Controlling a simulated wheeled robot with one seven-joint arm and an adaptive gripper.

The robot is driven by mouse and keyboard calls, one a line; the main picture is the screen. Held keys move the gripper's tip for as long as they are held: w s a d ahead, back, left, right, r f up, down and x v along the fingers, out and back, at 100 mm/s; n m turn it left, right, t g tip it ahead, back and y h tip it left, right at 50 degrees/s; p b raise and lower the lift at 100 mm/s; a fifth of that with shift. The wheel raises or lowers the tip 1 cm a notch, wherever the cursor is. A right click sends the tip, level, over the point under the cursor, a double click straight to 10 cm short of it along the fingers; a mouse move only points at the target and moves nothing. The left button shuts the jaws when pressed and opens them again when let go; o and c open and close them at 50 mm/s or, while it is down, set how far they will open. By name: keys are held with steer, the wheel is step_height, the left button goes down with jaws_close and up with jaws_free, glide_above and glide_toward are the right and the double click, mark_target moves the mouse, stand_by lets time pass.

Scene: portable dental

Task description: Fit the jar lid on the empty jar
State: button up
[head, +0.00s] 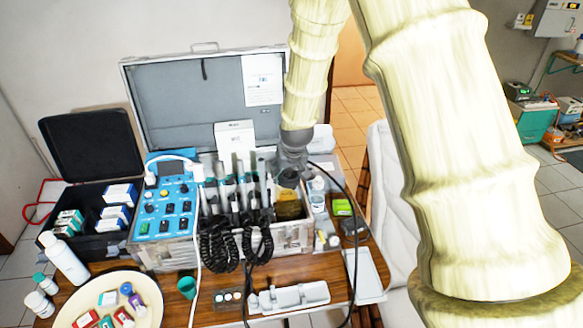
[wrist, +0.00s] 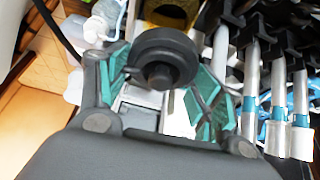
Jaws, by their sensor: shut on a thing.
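My gripper (wrist: 160,78) is shut on the jar lid (wrist: 165,42), a dark grey round disc with a short knob, held between the teal finger pads. In the head view my gripper (head: 291,160) is above the right part of the open metal case, with the dark lid (head: 288,178) below it. A yellow-amber jar (head: 291,211) stands just below the lid in that view. In the wrist view the jar (wrist: 182,14) shows beyond the lid, partly cut off, with a dark opening. The lid looks apart from the jar; the exact gap is unclear.
Dental handpieces (head: 238,195) with coiled black cords stand close left of the jar. A white bottle (head: 318,193) is to its right. The blue control unit (head: 167,205) is farther left. The raised case lid (head: 190,100) stands behind. A black cable hangs at the right.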

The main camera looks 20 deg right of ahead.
mark_target(289, 190)
steer(key=shift+f, duration=0.15)
steer(key=shift+f+b, duration=1.2)
steer(key=shift+f, duration=0.35)
steer(key=shift+f, duration=0.65)
steer(key=shift+f+b, duration=0.5)
steer(key=shift+f, duration=0.4)
steer(key=shift+f, duration=0.6)
stand_by(0.4)
steer(key=o, duration=1.1)
steer(key=shift+c, duration=0.2)
